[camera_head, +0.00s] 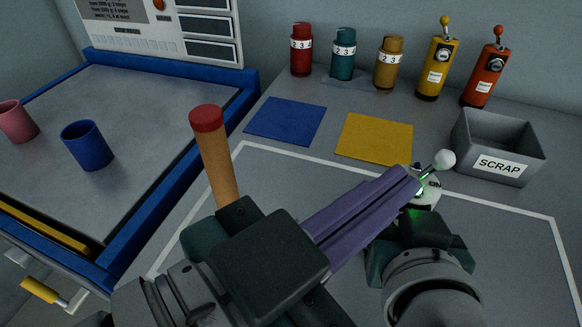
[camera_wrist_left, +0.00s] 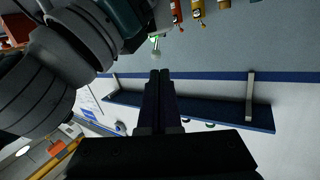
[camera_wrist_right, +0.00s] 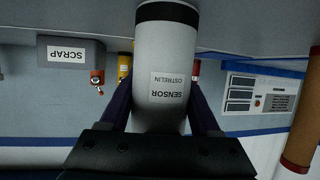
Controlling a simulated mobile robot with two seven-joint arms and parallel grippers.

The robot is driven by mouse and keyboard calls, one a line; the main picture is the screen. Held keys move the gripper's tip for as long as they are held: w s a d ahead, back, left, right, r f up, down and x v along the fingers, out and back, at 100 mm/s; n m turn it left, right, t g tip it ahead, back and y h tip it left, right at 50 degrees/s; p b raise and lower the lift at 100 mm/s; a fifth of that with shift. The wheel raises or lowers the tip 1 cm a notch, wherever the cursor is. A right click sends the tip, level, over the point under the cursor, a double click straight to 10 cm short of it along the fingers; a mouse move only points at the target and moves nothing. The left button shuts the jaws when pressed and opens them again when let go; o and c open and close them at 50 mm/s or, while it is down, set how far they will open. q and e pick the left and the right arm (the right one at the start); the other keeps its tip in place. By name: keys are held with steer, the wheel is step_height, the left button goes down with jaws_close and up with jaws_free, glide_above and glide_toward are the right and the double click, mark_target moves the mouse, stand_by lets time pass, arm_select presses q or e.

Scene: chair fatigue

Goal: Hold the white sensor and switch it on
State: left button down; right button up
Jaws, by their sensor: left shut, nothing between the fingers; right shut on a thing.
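The white sensor (camera_wrist_right: 165,65) stands between the purple fingers of my right gripper (camera_wrist_right: 160,105) in the right wrist view, its label upside down there. In the head view only the sensor's top (camera_head: 428,192) shows past my grippers. A lever with a white ball knob (camera_head: 444,160) sticks up from it, tilted to the right, and a green glow shows at its base. My left gripper (camera_head: 412,178) is shut and empty, its fingertips close beside the lever. I cannot tell whether they touch it. The knob also shows just beyond the fingertips in the left wrist view (camera_wrist_left: 155,39).
A grey SCRAP bin (camera_head: 497,148) stands behind to the right. Yellow (camera_head: 436,68) and red (camera_head: 485,75) lever devices and several numbered canisters line the back. Blue (camera_head: 285,121) and yellow (camera_head: 375,139) mats lie flat. A red-capped brown cylinder (camera_head: 216,160) rises beside my left arm.

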arm_select(q)
steer(key=r+v, duration=0.1)
steer(key=v, duration=0.8)
steer(key=shift+s+r, duration=0.2)
steer(key=shift+s, duration=0.05)
arm_select(e)
steer(key=o, duration=1.6)
steer(key=shift+c, duration=0.2)
steer(key=shift+s, duration=0.1)
